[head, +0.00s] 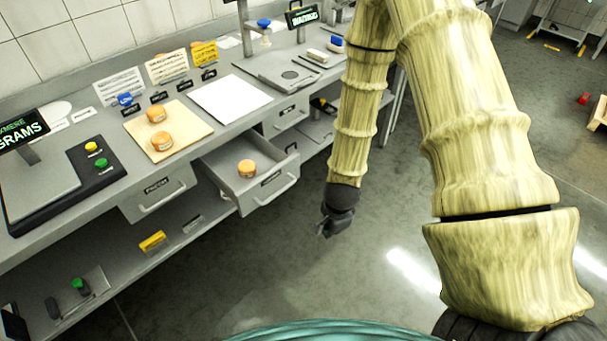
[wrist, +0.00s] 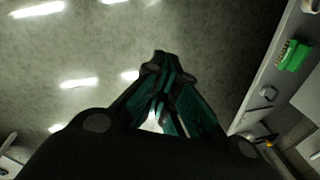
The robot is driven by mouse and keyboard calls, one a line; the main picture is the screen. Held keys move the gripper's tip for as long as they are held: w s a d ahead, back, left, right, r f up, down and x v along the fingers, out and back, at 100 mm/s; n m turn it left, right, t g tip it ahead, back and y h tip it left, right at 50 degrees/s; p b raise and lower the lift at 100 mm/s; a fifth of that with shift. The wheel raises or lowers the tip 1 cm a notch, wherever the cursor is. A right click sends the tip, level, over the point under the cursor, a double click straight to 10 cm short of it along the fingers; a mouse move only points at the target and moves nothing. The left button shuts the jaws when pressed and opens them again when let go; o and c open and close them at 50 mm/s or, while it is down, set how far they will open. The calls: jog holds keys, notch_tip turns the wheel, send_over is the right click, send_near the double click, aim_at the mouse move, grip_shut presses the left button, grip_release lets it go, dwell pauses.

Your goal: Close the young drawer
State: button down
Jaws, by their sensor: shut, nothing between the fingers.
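One drawer (head: 233,163) under the counter stands pulled out, with an orange cheese wheel (head: 247,169) inside. Its front has a dark label, too small to read, and a bar handle (head: 277,190). I cannot tell from the label whether it is the young drawer. The drawer to its left (head: 158,193) and the one to its right (head: 291,112) look shut. My gripper (head: 325,230) hangs over the floor, right of the open drawer and apart from it. It is shut and empty; its dark fingers also show in the wrist view (wrist: 165,85).
The counter holds a scale (head: 36,185), a wooden board (head: 168,130) with two cheese wheels, and a white sheet (head: 226,99). A lower shelf (head: 175,236) runs beneath, with a yellow block (head: 153,242). The floor (head: 270,270) before the drawers is clear.

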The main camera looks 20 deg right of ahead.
jog(key=w+d+r+m+t+y+b, duration=0.1)
jog(key=w+d+r+m+t+y, duration=0.15)
jog(key=w+r+m, duration=1.1)
jog(key=w+a+f+p, duration=0.2)
jog(key=w+f, duration=0.4)
jog(key=f, duration=0.2)
jog(key=shift+w+a+f, duration=0.15)
jog(key=shift+w+f, duration=0.05)
jog(key=shift+f, duration=0.2)
